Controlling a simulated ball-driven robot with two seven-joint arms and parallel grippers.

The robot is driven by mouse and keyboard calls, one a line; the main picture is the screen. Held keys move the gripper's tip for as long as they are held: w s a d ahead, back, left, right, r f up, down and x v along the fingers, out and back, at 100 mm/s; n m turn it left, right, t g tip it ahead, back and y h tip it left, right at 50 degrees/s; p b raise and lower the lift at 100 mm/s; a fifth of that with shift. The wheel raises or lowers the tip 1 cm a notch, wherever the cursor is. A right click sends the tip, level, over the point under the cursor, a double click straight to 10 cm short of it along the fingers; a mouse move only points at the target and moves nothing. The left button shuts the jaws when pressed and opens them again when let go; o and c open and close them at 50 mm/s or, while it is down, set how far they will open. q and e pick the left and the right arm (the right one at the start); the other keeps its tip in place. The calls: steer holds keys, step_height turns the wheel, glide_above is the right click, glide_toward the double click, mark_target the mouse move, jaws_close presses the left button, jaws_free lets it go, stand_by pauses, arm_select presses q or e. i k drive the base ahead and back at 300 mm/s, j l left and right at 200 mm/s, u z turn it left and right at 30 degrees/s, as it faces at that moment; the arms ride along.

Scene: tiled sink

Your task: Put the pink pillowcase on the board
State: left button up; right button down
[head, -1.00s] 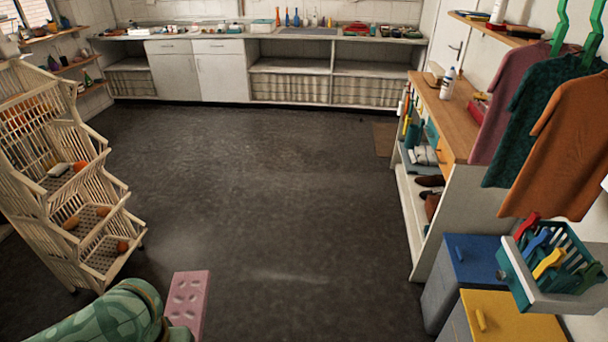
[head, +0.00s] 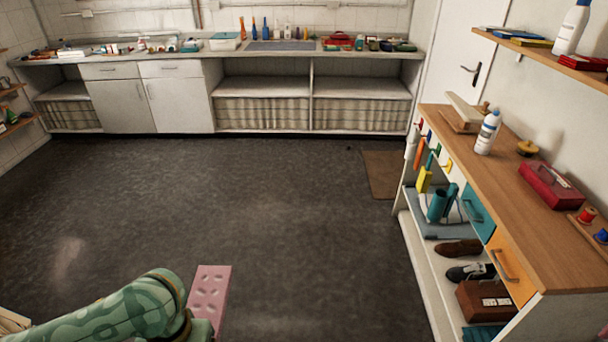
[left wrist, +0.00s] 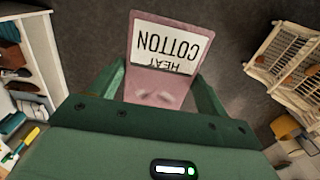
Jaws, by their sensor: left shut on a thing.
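The pink pillowcase (head: 210,292) is a flat pink piece with dimples, at the bottom of the head view beside my green left arm. In the left wrist view the pillowcase (left wrist: 155,95) carries a white label reading "HEAT COTTON", seen upside down. My left gripper (left wrist: 162,92) is shut on it, with one green finger on each side. The pillowcase is held above the dark floor. My right gripper is not in view. I cannot make out an ironing board in these frames.
A wooden-topped workbench (head: 500,152) with shelves, shoes and bottles stands at the right. A long counter (head: 180,103) with cupboards runs along the far wall. A brown mat (head: 381,174) lies near the door. The dark floor (head: 270,210) between is clear.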

mark_target(462, 104)
steer(key=i+z, duration=0.2)
steer(key=i, duration=0.4)
steer(key=i+z, duration=0.2)
steer(key=i, duration=0.4)
steer(key=i+z, duration=0.2)
steer(key=i, duration=0.35)
steer(key=i+j+z, duration=0.2)
steer(key=i, duration=0.4)
steer(key=j, duration=0.1)
